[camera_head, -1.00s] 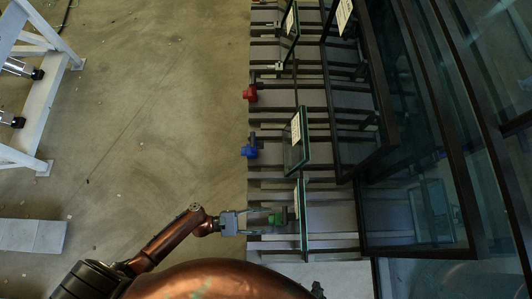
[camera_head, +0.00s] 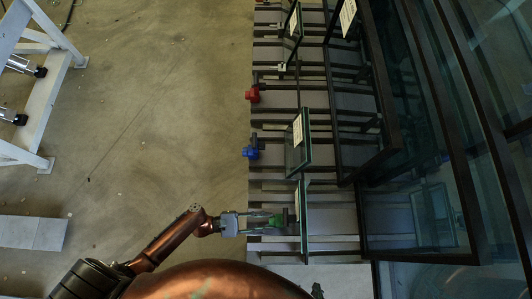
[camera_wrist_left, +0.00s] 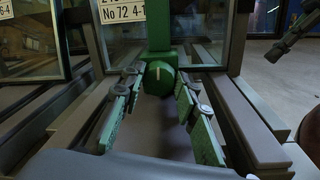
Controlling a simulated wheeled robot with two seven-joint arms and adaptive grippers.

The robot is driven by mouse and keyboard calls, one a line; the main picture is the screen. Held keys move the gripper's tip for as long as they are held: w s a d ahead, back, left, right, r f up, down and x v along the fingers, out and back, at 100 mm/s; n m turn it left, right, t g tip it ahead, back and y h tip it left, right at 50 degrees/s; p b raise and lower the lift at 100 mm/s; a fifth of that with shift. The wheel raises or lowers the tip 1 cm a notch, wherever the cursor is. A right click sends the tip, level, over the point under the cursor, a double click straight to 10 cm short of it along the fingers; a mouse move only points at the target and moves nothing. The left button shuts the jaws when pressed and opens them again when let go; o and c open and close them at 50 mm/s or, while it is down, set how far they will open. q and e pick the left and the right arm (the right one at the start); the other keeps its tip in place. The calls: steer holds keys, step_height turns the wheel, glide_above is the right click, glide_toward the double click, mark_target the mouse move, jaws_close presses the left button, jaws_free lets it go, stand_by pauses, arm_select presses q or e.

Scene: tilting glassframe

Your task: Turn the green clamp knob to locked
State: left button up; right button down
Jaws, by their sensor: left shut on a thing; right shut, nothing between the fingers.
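The green clamp knob (camera_wrist_left: 159,78) is in the middle of the left wrist view, below a green upright post and in front of a small glass frame. A pale pointer line on its face stands nearly upright. In the head view my left gripper (camera_head: 271,220) reaches from the left to the green knob (camera_head: 279,219), which the fingers partly cover. A dark tip at the bottom edge of the head view looks like my right gripper (camera_head: 317,290), mostly cut off and away from the knob.
A blue knob (camera_head: 250,152) and a red knob (camera_head: 252,95) sit on the rack's left edge, further up. Small glass frames (camera_head: 298,142) stand beside them. Large dark-framed glass panes (camera_head: 420,200) fill the right. The floor (camera_head: 150,130) on the left is open.

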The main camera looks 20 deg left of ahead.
arm_select(q)
steer(key=shift+s+f+m, duration=0.1)
steer(key=shift+f+m, duration=0.05)
steer(key=shift+m, duration=0.35)
steer(key=shift+m+b, duration=0.3)
steer(key=shift+m, duration=0.2)
arm_select(e)
steer(key=shift+s+d+f, duration=0.1)
steer(key=shift+s+f, duration=0.05)
steer(key=shift+f, duration=0.25)
steer(key=shift+s+d+f, duration=0.1)
steer(key=shift+f, duration=0.3)
arm_select(q)
steer(key=o, duration=1.1)
steer(key=shift+o, duration=0.2)
arm_select(e)
steer(key=shift+r, duration=0.2)
